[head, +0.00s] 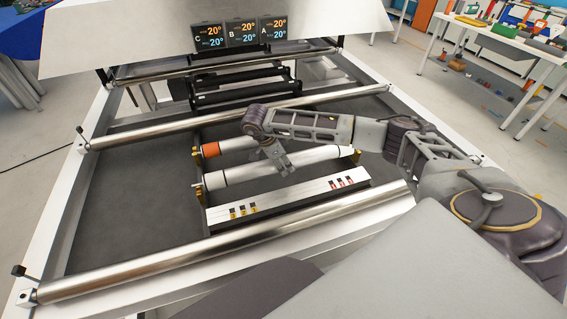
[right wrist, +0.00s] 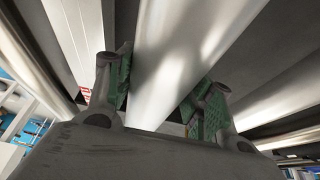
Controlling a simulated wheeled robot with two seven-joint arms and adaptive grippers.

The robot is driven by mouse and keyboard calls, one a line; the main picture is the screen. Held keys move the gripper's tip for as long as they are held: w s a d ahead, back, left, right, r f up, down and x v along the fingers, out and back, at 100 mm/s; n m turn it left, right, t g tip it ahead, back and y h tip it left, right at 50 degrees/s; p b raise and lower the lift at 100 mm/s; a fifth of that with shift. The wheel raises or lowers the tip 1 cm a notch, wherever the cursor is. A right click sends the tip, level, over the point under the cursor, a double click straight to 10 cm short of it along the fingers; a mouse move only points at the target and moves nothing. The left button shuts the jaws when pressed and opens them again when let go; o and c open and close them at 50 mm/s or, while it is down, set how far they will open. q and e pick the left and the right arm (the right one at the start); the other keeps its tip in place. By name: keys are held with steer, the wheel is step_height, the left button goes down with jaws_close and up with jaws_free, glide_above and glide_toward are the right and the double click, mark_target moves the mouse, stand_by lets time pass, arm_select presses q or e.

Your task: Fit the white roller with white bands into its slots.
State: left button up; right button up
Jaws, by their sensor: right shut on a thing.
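The white roller with white bands (head: 235,173) lies crosswise in the machine frame, just behind a white labelled bar. My right gripper (head: 280,162) reaches down onto its middle and is shut on it. In the right wrist view the roller (right wrist: 178,60) runs between the green-padded fingers of the right gripper (right wrist: 165,88). The roller's left end is by a brass-coloured slot holder (head: 199,194), and its right end is by another holder (head: 356,155). I cannot tell whether the ends are seated in them. My left gripper is not in view.
A roller with an orange band (head: 211,150) lies just behind, partly hidden by my arm. The white bar (head: 290,203) with yellow and red labels is in front. Long metal rollers (head: 150,268) cross the frame front and back. Dark bed (head: 130,205) is clear at left.

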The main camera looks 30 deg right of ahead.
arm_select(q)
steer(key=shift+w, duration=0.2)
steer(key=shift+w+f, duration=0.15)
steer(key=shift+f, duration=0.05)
arm_select(e)
steer(key=shift+f, duration=0.25)
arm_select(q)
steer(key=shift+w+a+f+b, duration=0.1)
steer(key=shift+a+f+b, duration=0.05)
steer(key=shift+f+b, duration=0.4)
arm_select(e)
steer(key=shift+f, duration=0.7)
arm_select(q)
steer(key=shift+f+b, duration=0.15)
steer(key=shift+b, duration=0.2)
arm_select(e)
steer(key=shift+f, duration=0.4)
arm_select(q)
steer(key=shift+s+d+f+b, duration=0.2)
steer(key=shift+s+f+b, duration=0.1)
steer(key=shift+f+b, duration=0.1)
arm_select(e)
steer(key=shift+f, duration=0.55)
steer(key=o, duration=1.7)
steer(key=shift+f, duration=0.1)
